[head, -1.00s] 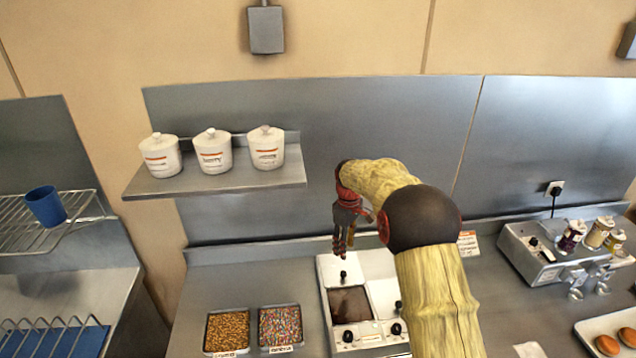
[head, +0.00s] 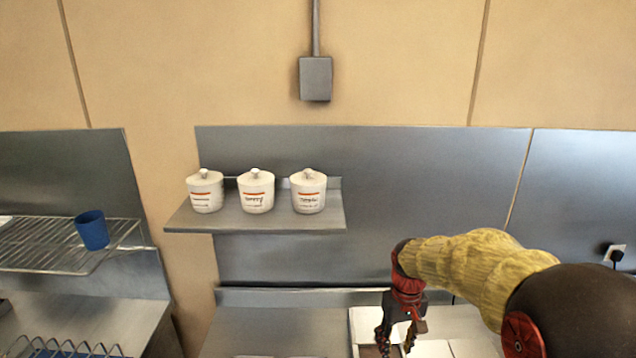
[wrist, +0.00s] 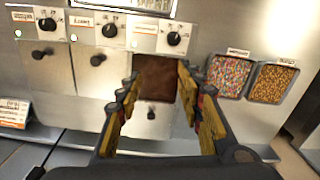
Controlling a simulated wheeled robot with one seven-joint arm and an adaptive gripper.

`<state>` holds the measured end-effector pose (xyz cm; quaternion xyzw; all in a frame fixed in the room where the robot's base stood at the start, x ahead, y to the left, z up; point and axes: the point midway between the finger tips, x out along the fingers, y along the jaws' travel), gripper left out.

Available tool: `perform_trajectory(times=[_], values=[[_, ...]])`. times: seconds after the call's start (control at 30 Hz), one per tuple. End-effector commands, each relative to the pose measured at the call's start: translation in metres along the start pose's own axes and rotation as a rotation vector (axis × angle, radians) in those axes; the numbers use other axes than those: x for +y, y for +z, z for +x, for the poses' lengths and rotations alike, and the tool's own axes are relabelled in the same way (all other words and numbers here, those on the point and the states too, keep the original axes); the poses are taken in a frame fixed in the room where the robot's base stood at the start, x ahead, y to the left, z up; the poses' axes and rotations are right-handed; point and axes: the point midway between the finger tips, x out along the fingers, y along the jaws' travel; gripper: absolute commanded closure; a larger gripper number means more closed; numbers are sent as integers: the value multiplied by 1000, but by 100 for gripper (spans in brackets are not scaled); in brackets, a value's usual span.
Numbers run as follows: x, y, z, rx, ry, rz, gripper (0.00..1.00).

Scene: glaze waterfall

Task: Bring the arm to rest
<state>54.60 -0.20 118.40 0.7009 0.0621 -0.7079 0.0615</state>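My arm reaches in from the right of the head view, with my gripper (head: 397,338) pointing down near the bottom edge. In the wrist view my gripper (wrist: 158,80) has its two fingers apart, with nothing held between them. Beyond the fingers lies a brown-filled well (wrist: 155,82) of the metal unit with knobs. The gripper appears to be above the unit and apart from it.
Trays of coloured sprinkles (wrist: 230,75) and brown bits (wrist: 272,84) lie beside the unit. Three white lidded jars (head: 256,192) stand on a wall shelf (head: 190,220). A blue cup (head: 92,230) stands on a wire rack (head: 40,245) at left.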

Motion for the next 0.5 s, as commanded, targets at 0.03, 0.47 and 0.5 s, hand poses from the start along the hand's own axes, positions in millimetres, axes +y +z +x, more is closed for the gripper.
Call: perform_trajectory(times=[0.03,0.47,0.5], values=[[-3,14,-4,14,2,17,63],[-22,121,-26,136,14,144,63],[-24,130,-26,149,15,152,63]])
